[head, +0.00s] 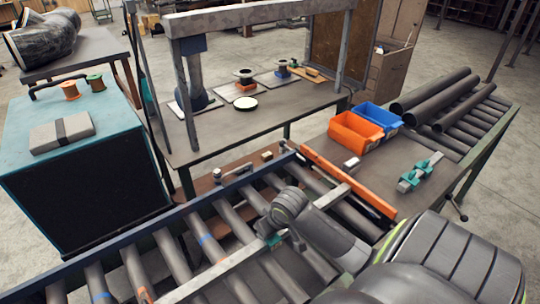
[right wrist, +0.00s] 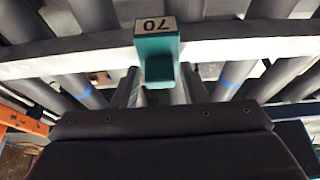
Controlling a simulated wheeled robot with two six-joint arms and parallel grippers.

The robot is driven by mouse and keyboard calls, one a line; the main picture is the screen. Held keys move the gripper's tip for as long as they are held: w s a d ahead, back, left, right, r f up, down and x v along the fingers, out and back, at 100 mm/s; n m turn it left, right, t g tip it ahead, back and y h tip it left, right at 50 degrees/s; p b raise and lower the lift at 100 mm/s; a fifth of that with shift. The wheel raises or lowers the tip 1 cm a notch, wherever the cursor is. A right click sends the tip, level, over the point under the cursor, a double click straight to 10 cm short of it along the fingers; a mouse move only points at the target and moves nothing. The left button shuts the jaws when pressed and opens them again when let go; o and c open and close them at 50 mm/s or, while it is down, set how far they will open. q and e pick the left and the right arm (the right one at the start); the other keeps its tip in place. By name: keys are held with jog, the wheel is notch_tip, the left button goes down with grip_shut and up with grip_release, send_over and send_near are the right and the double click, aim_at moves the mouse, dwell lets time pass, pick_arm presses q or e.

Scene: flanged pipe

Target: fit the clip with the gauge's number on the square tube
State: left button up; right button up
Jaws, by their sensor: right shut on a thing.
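The pale square tube (head: 222,268) lies slantwise across the roller conveyor; it crosses the right wrist view (right wrist: 75,57) from side to side. A teal clip (right wrist: 157,50) with a white label reading 70, upside down in that view, is at the tube. My right gripper (right wrist: 158,92) is shut on this clip, its fingers on either side. The clip overlaps the tube in the picture; I cannot tell whether it is fully seated. In the head view my right gripper (head: 276,240) is at the tube, mostly hidden by its wrist. My left gripper is not in view.
More teal clips (head: 408,184) sit on a grey bar on the right bench. Orange (head: 355,134) and blue (head: 378,117) bins and dark pipes (head: 430,90) stand behind. A white round disc (head: 243,104) lies on the back table; no number is readable. A grey frame (head: 258,16) rises there.

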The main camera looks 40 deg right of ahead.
jog(key=shift+f, duration=0.1)
jog(key=o, duration=1.1)
jog(key=p+v, duration=0.1)
jog(key=v, duration=1.6)
jog(key=shift+a+r, duration=0.1)
jog(key=shift+r, duration=0.15)
jog(key=shift+s, duration=0.1)
